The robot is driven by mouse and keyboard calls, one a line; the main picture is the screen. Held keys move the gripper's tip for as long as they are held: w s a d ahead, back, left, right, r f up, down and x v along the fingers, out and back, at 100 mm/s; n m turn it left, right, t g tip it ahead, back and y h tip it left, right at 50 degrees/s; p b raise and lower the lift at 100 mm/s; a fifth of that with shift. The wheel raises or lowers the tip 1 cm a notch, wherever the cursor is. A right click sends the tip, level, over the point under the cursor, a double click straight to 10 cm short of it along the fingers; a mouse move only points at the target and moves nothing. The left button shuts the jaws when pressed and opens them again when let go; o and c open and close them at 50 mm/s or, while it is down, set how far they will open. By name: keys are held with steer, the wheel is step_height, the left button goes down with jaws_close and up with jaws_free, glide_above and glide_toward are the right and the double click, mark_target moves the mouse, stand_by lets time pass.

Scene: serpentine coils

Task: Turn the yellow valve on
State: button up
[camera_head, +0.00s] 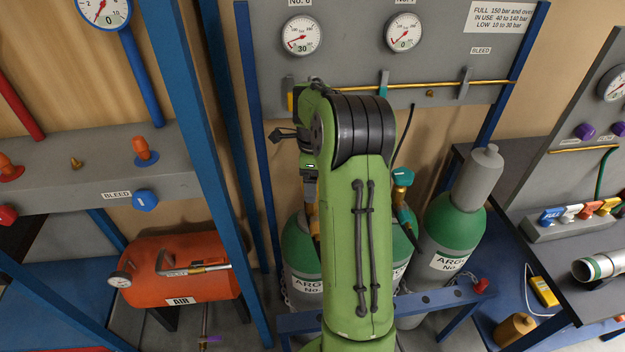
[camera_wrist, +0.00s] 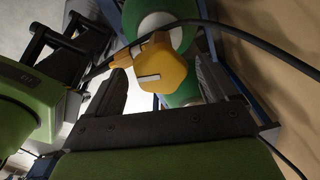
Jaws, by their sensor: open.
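The yellow valve (camera_wrist: 165,66) is a faceted knob with a white mark on its face, seen close up in the wrist view. My gripper (camera_wrist: 160,75) is open, with one dark finger on each side of the knob. Gaps seem to show between the fingers and the knob; I cannot tell whether either touches. A sliver of yellow (camera_head: 311,222) shows left of the arm above a green cylinder (camera_head: 300,250), probably the same valve.
A black hose (camera_wrist: 240,35) crosses close beside the valve. A teal valve (camera_head: 403,177) tops another cylinder, right of my arm. A blue rail (camera_head: 440,297) runs in front of the cylinders. The gauge panel (camera_head: 350,65) stands behind. An orange air tank (camera_head: 190,265) lies at left.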

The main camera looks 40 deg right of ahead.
steer(key=c, duration=1.1)
steer(key=shift+o, duration=0.2)
steer(key=shift+r+n, duration=0.1)
steer(key=shift+n, duration=0.3)
steer(key=n+p, duration=0.1)
steer(key=n, duration=0.2)
steer(key=shift+n, duration=0.3)
steer(key=shift+n+p, duration=0.5)
steer(key=shift+n, duration=1.7)
steer(key=o, duration=1.1)
steer(key=shift+c, duration=0.2)
